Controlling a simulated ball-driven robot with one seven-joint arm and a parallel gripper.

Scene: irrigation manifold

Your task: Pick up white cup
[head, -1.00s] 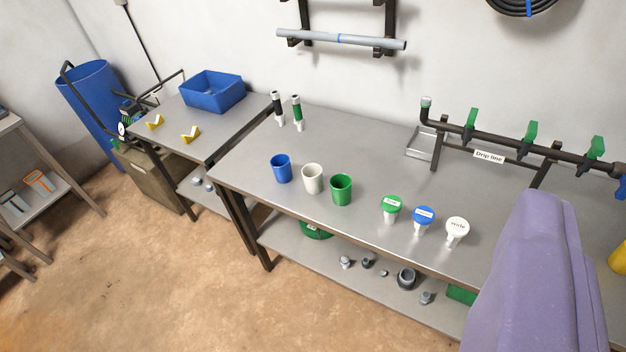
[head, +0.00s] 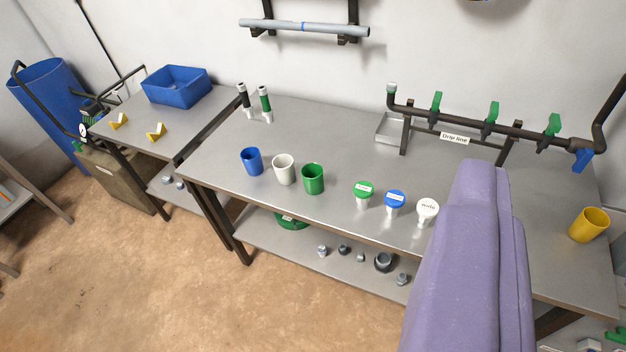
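The white cup (head: 284,169) stands upright on the grey metal workbench (head: 330,122), left of the middle of the head view. A blue cup (head: 252,161) stands just left of it and a green cup (head: 313,178) just right of it, all apart. A purple part of my own arm rises at the lower right and hides some of the bench. My gripper's fingers do not show.
Green (head: 363,194), blue (head: 395,204) and white-topped (head: 427,212) labelled pieces stand right of the cups. Behind are a metal tray (head: 389,129) and the drip line pipe (head: 470,121). A yellow cup (head: 589,226) stands far right. Brown floor before the bench is clear.

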